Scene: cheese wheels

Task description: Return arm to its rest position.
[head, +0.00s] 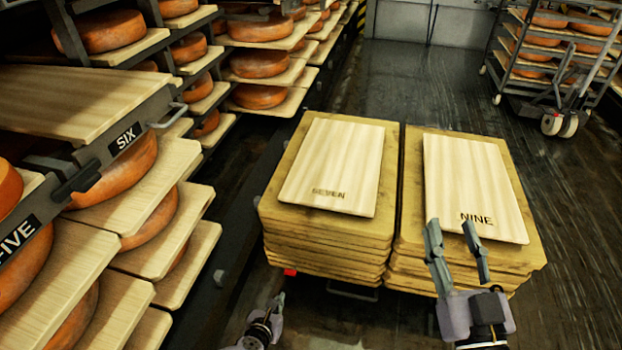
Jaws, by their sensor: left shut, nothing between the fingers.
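My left gripper (278,300) is low at the bottom of the head view, left of the board stacks. It is shut and empty, small and dark in the picture. My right gripper (452,226) is at the front of the right stack. Its two grey fingers are apart, with nothing seen between them. The fingertips overlap the lower left corner of the board marked NINE (468,180); I cannot tell whether they touch it.
A board marked SEVEN (335,160) lies on the left stack (285,215), beside the right stack (410,240). Shelves of orange cheese wheels (115,180) line the left, with a SIX-labelled shelf end (124,139). A wheeled rack (545,60) stands back right. Floor is clear behind the stacks.

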